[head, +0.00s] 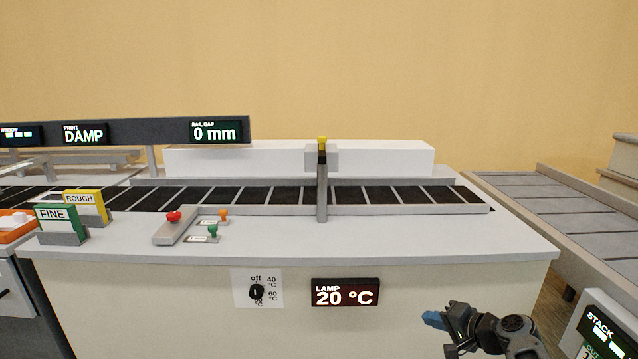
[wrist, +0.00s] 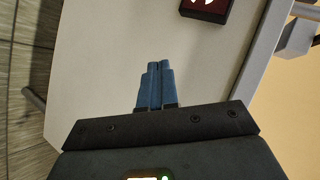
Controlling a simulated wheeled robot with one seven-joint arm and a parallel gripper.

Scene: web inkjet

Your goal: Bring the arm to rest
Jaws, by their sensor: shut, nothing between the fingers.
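My gripper (head: 432,319) is at the lower right in the head view, in front of the counter's front panel and to the right of the lamp display. Its blue fingers point left. In the wrist view the two blue fingers of my gripper (wrist: 154,85) lie together, shut, with nothing between them. Part of my dark arm shows behind the gripper in the head view, running off the bottom edge.
The counter (head: 350,240) carries a conveyor (head: 385,196). A lamp display (head: 345,293) reads 20 °C beside a knob (head: 256,292). A rail gap display (head: 215,132) reads 0 mm. Another conveyor (head: 560,205) and a stack display (head: 604,328) stand at the right.

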